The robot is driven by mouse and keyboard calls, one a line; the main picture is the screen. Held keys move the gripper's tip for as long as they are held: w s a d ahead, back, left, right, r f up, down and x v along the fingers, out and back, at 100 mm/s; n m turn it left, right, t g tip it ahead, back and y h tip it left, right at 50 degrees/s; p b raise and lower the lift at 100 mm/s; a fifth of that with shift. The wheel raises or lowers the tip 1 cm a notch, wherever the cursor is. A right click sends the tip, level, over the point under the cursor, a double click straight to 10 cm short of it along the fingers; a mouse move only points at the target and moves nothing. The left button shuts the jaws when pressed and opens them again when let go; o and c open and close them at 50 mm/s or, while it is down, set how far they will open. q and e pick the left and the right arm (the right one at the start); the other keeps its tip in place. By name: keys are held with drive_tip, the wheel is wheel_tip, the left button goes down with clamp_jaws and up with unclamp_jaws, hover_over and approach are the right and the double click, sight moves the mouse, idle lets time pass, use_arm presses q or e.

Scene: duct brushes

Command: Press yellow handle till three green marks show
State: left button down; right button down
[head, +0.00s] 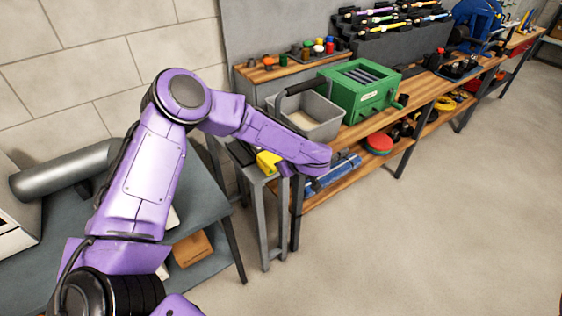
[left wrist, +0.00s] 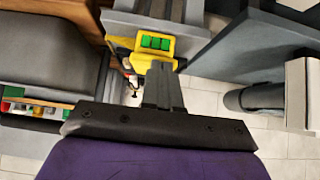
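In the head view the yellow handle (head: 267,162) is on a small grey stand, partly hidden by my left arm. My left gripper (left wrist: 160,68) has its dark fingers close together, with nothing visible between them. The fingertips overlap the lower edge of the handle in the left wrist view; I cannot tell whether they touch it. My right gripper is in neither view.
A grey bin (head: 325,130) and a green box (head: 378,88) stand on the wooden bench right of the stand. A dark table (head: 205,222) with a grey cylinder (head: 65,170) is at left. The floor (head: 420,240) at front right is clear.

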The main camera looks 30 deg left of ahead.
use_arm(q)
drive_tip(key=shift+f+y, duration=0.4)
drive_tip(key=shift+f, duration=0.15)
drive_tip(key=s+d+r+p, duration=0.1)
drive_tip(key=s+d+r, duration=0.1)
drive_tip(key=d+r, duration=0.4)
wheel_tip(320, 180, up, 5)
drive_tip(key=shift+s+d+r+p, duration=0.2)
drive_tip(key=shift+s+p, duration=0.15)
drive_tip(key=shift+p, duration=0.05)
idle(0.6)
